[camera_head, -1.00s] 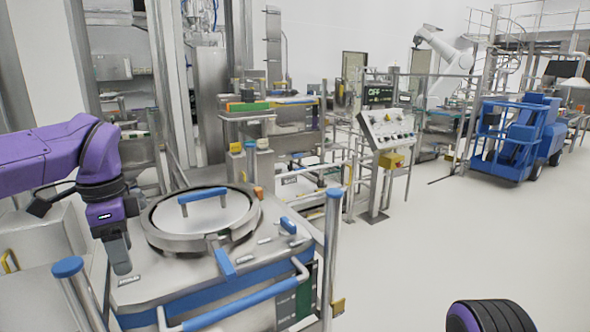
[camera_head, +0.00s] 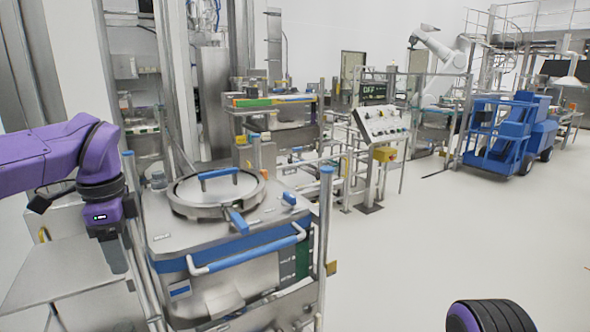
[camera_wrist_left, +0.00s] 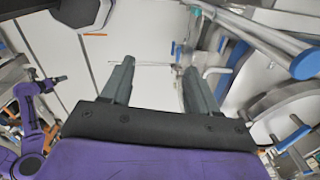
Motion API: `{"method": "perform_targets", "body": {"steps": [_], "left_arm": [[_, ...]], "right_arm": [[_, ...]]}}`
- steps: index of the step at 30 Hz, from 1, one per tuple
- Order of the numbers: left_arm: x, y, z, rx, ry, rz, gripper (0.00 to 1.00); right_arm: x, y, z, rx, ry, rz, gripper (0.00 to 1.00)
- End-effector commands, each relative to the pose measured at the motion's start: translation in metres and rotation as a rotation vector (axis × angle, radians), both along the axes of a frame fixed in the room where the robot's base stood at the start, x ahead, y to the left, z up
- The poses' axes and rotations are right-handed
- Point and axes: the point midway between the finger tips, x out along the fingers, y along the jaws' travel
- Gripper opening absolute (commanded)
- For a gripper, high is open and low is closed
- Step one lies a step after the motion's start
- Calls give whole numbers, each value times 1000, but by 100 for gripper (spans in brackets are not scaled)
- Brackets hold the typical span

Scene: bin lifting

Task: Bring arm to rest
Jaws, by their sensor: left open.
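My left arm is purple and comes in from the left in the head view. Its left gripper (camera_head: 116,262) hangs pointing down, to the left of the steel bin (camera_head: 225,285), and holds nothing. In the left wrist view the two grey fingers of the left gripper (camera_wrist_left: 157,88) stand apart with bare floor between them. The bin has a round lid (camera_head: 215,187) with a blue handle and a blue push bar (camera_head: 250,254) on its front. The lid looks closed. My right gripper is out of view.
A control panel (camera_head: 383,125) on a stand is behind the bin, to its right. A blue lift cart (camera_head: 510,135) stands at the far right, with a white robot arm (camera_head: 438,55) behind it. The floor (camera_head: 440,235) at the right is clear.

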Motion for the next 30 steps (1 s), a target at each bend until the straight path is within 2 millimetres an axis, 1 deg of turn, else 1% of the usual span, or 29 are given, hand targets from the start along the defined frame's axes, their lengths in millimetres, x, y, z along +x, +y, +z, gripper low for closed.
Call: {"method": "perform_targets", "body": {"steps": [5,8,11,14,17,19,20,21,22,23,24,25,26,27,29,30], "left_arm": [[9,16,-5,110,-35,-203,60],[15,30,-11,227,-40,-371,60],[22,49,-20,402,-10,-601,60],[31,67,-40,614,97,-893,60],[41,81,-73,834,300,-1262,60],[48,83,-111,984,527,-1612,60],[50,81,-132,1040,646,-1784,60],[50,76,-160,1099,801,-2013,60],[48,71,-182,1127,913,-2175,60],[45,65,-204,1147,1015,-2328,60],[38,56,-232,1158,1138,-2519,60],[30,49,-253,1159,1218,-2653,60],[22,42,-273,-1058,-1184,2551,60],[8,33,-299,-939,-1132,2428,60],[-17,21,-335,-785,-1047,2263,60],[-36,13,-359,-694,-984,2162,60]], "right_arm": [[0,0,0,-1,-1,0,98],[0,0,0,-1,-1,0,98],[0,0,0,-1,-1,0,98],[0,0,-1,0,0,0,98],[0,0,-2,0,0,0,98],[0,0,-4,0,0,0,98],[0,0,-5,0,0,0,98],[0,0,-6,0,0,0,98],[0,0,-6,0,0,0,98],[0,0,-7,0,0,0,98],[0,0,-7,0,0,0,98],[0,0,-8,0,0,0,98],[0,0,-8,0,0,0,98],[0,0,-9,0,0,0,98],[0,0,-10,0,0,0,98],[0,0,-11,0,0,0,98]]}}
